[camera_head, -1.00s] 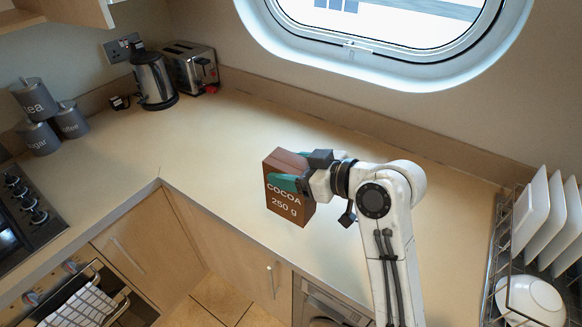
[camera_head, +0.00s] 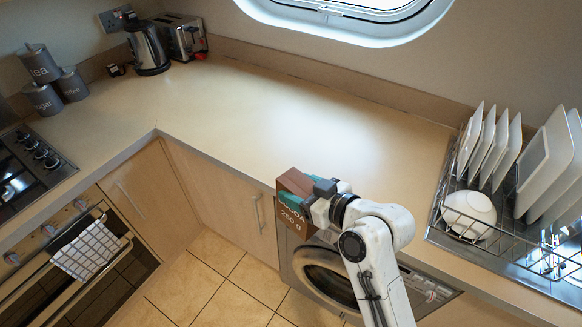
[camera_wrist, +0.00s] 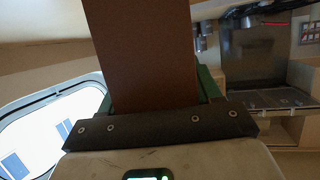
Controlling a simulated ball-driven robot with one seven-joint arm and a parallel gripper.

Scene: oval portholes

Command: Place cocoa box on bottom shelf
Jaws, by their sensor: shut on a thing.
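The brown cocoa box (camera_head: 292,203) is labelled "COCOA 250 g" and is held tilted in my gripper (camera_head: 304,192). In the head view it shows in front of the counter's front edge, over the cupboard and washing machine fronts. My gripper is shut on the box, its green fingers on either side. In the wrist view the box (camera_wrist: 140,55) rises as a brown face between the green fingers (camera_wrist: 158,92). Part of the label is covered by a finger. No bottom shelf can be made out in either view.
The counter (camera_head: 290,120) is clear in the middle. A dish rack (camera_head: 500,245) with white plates and a bowl (camera_head: 469,213) stands at right. A kettle (camera_head: 147,47), toaster (camera_head: 182,38) and grey canisters (camera_head: 57,84) stand at back left. The washing machine (camera_head: 325,275) is below my arm.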

